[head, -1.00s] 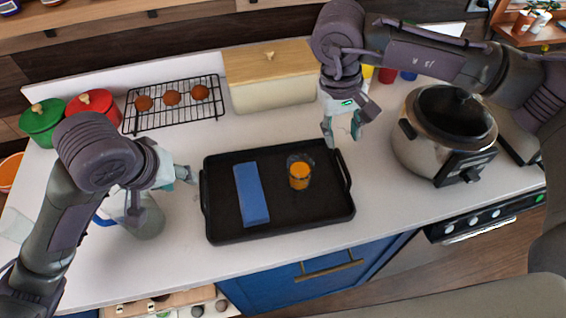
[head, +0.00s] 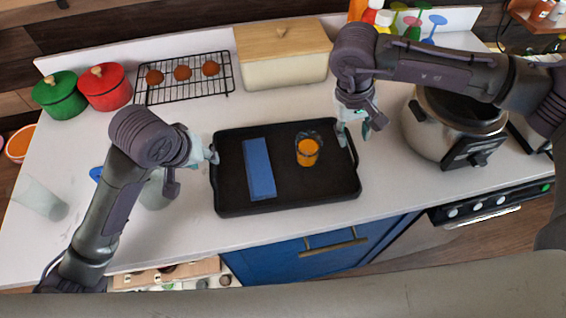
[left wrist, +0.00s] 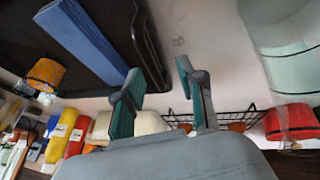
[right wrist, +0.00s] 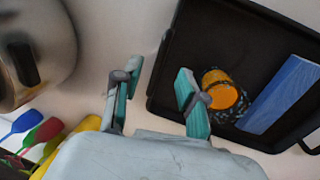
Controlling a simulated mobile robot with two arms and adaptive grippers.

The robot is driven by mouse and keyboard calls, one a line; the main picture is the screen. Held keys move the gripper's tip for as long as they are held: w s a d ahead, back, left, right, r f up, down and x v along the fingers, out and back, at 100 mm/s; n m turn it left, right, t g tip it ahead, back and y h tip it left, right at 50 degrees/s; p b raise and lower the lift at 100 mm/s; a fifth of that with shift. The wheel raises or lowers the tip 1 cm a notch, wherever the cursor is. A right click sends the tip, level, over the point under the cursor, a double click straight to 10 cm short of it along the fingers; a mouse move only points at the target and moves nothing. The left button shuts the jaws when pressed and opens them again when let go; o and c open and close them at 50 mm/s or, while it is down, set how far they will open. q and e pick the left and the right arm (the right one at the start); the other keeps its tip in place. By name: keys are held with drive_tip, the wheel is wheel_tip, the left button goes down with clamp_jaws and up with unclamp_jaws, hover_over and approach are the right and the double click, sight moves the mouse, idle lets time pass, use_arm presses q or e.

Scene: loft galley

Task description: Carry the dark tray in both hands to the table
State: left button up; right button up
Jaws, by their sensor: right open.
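The dark tray (head: 290,203) lies flat on the white counter, carrying a blue block-like bar (head: 259,168) and a glass of orange drink (head: 307,150). My left gripper (head: 211,156) is open at the tray's left handle; in the left wrist view its fingers (left wrist: 158,78) are apart, with the tray's edge close by. My right gripper (head: 357,132) is open at the right handle; in the right wrist view its fingers (right wrist: 153,82) are apart and the handle side shows between them. Neither gripper visibly holds the tray. The table is not identifiable in view.
A steel cooker (head: 455,125) stands right of the tray. A cooling rack (head: 185,85), bread box (head: 283,60), red pot (head: 105,88) and green pot (head: 55,95) stand behind. A clear glass (head: 40,198) lies at left. The counter's front edge is just before the tray.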

sight(354, 147)
use_arm(q)
drive_tip(key=x, duration=0.6)
drive_tip(key=shift+w, duration=0.1)
use_arm(e)
drive_tip(key=f, duration=0.3)
drive_tip(key=d+f, duration=0.1)
drive_tip(key=f, duration=0.2)
drive_tip(key=shift+w+d, duration=0.1)
use_arm(q)
drive_tip(key=c, duration=0.7)
use_arm(e)
drive_tip(key=c, duration=0.7)
use_arm(q)
clamp_jaws()
use_arm(e)
clamp_jaws()
use_arm(q)
drive_tip(key=shift+w+a, duration=0.1)
use_arm(e)
drive_tip(key=shift+d, duration=0.15)
